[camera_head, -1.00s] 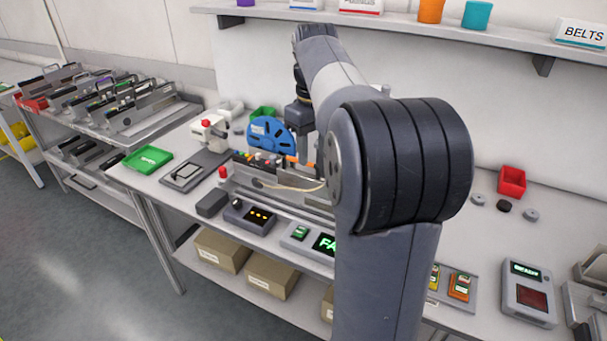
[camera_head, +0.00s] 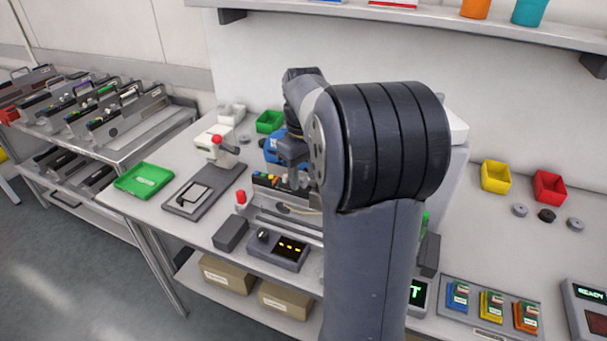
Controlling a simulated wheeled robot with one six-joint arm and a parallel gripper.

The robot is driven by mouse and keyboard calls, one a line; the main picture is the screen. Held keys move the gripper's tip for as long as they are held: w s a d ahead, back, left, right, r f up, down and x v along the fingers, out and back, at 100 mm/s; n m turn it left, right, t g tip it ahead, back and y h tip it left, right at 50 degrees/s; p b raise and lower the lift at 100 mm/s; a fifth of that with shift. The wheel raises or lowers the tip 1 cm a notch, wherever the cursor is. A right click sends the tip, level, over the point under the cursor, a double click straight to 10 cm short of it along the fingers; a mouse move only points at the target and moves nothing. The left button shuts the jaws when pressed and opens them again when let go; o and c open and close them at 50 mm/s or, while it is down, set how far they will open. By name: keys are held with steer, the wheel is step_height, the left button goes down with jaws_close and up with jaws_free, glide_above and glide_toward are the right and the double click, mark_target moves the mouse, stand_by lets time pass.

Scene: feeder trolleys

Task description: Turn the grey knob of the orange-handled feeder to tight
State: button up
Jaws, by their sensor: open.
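A feeder (camera_head: 283,208) lies on the bench behind my arm, with small coloured parts along its top. Its right part is hidden by my arm. I cannot make out an orange handle or the grey knob on it. My gripper (camera_head: 292,170) points down over the feeder, small and partly hidden by my own wrist. It is open. I cannot tell whether it touches the feeder.
Left of the feeder are a red-knobbed press (camera_head: 217,155), a dark fixture plate (camera_head: 200,190) and a green tray (camera_head: 143,181). A control box (camera_head: 278,250) stands in front. A trolley (camera_head: 160,130) holds several feeders. Yellow (camera_head: 496,177) and red (camera_head: 550,187) bins stand right.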

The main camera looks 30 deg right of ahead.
steer(key=shift+c, duration=0.5)
jaws_close()
steer(key=shift+m+p, duration=0.3)
steer(key=m+p, duration=0.2)
steer(key=m, duration=0.2)
steer(key=shift+p, duration=0.3)
steer(key=m+p, duration=0.2)
steer(key=m, duration=0.4)
steer(key=m+p, duration=0.1)
steer(key=m, duration=0.5)
steer(key=shift+p, duration=0.35)
steer(key=m+p, duration=0.1)
steer(key=m, duration=0.6)
